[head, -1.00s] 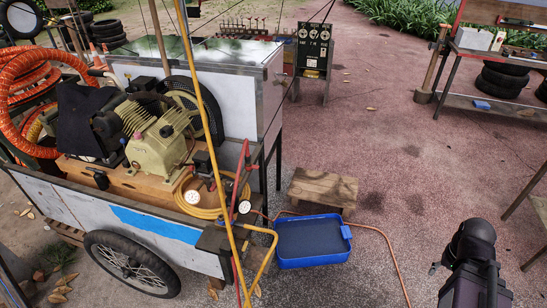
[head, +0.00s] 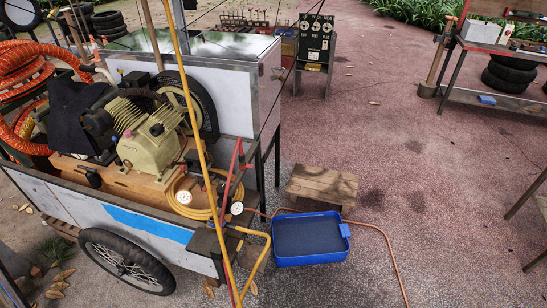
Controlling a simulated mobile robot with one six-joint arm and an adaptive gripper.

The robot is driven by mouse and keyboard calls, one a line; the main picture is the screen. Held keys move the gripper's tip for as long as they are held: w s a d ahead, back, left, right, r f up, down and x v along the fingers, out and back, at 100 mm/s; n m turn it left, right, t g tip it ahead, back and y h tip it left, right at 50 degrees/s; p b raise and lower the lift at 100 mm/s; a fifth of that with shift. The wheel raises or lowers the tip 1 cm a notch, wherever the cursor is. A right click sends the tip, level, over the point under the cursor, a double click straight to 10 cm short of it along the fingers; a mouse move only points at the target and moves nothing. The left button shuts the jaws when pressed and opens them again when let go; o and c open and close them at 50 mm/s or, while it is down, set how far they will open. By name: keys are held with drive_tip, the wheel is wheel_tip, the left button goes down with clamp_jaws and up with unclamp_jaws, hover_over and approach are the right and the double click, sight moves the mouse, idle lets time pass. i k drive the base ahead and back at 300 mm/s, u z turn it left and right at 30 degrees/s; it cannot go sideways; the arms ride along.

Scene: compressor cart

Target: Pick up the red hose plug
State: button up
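I cannot make out the red hose plug for certain. The compressor cart (head: 62,208) stands at the left, with a beige compressor (head: 150,135) on its wooden deck. A red-handled tool or lever (head: 232,165) stands at the cart's near right corner, close to a pressure gauge (head: 237,208) and a coiled yellow hose (head: 180,190). A thin orange-red hose (head: 385,240) runs from this corner across the ground, behind the blue tray. My gripper is not in view.
A blue tray (head: 281,261) lies on the ground right of the cart, before a low wooden stool (head: 322,184). Yellow and red upright lines cross in front of the cart. A workbench (head: 500,105) stands far right. The paved ground at centre right is clear.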

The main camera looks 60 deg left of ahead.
sight(242, 156)
drive_tip(key=z, duration=0.9)
drive_tip(key=k, duration=2)
drive_tip(key=u, duration=1.7)
